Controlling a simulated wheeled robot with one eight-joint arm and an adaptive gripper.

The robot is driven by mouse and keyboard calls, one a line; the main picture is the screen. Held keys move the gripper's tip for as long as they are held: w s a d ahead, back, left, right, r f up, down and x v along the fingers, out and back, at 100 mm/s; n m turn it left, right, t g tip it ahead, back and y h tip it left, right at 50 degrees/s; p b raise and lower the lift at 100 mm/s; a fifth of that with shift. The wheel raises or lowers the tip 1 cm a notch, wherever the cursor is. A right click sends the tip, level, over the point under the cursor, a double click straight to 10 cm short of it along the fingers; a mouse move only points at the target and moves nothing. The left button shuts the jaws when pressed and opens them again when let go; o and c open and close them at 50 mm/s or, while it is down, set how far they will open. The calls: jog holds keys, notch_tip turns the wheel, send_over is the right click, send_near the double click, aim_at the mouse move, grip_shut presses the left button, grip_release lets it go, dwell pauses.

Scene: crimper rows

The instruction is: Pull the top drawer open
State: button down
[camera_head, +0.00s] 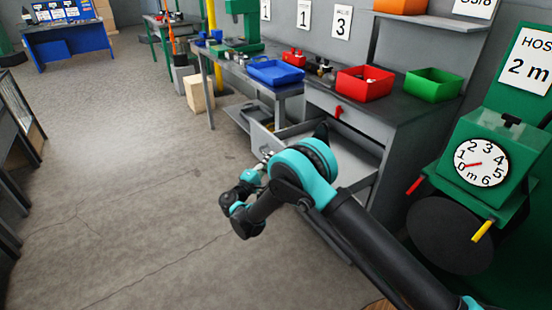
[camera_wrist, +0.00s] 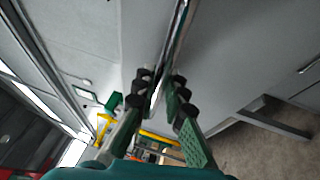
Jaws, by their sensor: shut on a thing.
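A grey drawer (camera_head: 262,141) stands out from the workbench, open, with its inside partly showing. My arm hides much of it, so I cannot tell how far out it is. In the wrist view a shiny metal bar handle (camera_wrist: 179,32) runs along a grey panel (camera_wrist: 225,60). My gripper (camera_wrist: 160,85) is shut on this handle, with a finger on each side. In the head view the gripper is mostly hidden behind my arm's wrist, close to the drawer front.
The grey workbench (camera_head: 405,112) carries a red bin (camera_head: 364,88), a green bin (camera_head: 433,90) and a blue tray (camera_head: 275,72). A green hose reel with a dial (camera_head: 482,162) stands at the right. The concrete floor (camera_head: 125,150) at the left is clear.

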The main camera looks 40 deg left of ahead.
jog(key=shift+s, duration=0.1)
jog(key=c, duration=1.6)
grip_release()
jog(key=s, duration=0.4)
jog(key=s+f, duration=0.1)
jog(key=s, duration=0.3)
jog(key=s+f, duration=0.1)
jog(key=s, duration=0.2)
jog(key=shift+s+f, duration=0.15)
jog(key=shift+s, duration=0.25)
